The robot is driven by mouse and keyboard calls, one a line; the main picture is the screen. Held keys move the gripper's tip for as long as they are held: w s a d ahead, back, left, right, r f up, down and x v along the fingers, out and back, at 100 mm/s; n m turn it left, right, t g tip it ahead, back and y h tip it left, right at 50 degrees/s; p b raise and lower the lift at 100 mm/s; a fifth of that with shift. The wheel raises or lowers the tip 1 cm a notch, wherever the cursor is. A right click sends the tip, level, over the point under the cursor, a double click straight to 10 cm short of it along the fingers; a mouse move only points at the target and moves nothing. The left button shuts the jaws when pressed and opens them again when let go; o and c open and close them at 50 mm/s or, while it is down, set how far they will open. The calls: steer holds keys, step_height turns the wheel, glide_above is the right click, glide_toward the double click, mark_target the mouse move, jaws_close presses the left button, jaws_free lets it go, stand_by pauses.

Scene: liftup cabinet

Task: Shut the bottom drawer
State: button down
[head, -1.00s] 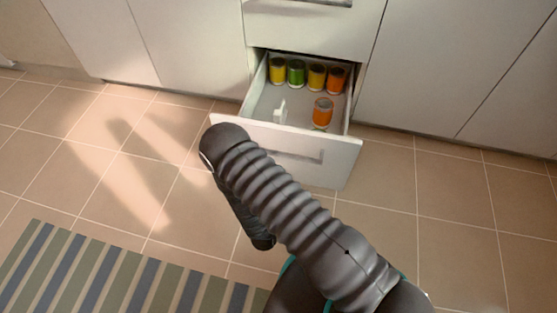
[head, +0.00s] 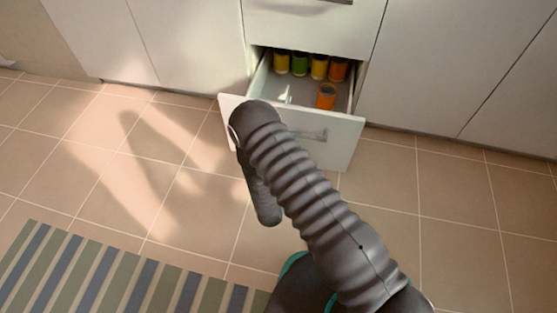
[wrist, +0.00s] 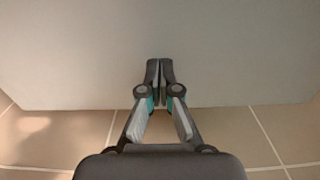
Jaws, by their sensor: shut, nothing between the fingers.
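The bottom drawer (head: 345,135) is white and partly open at the base of the cabinet in the head view. Several yellow, green and orange jars stand along its back, and one orange jar (head: 326,97) stands nearer the front. A small white item (head: 288,94) is also inside. My gripper (wrist: 160,68) is shut and empty in the wrist view, with its fingertips over the white drawer front (wrist: 70,60). I cannot tell for certain whether they touch it. In the head view my arm hides the gripper and the left part of the drawer front.
A closed drawer (head: 310,25) sits above the open one. Closed white cabinet doors (head: 190,45) flank it. The tiled floor (head: 450,220) is clear, with a striped rug (head: 95,275) at the lower left.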

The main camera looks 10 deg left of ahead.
steer(key=shift+w+d+b, duration=0.1)
steer(key=shift+w+b, duration=1.85)
steer(key=shift+w, duration=10.9)
steer(key=shift+w, duration=1.3)
steer(key=shift+s+r+p, duration=0.1)
steer(key=shift+s+p, duration=1.15)
steer(key=shift+s, duration=1.75)
steer(key=shift+s+p, duration=0.4)
steer(key=shift+s, duration=1.15)
steer(key=shift+f, duration=0.2)
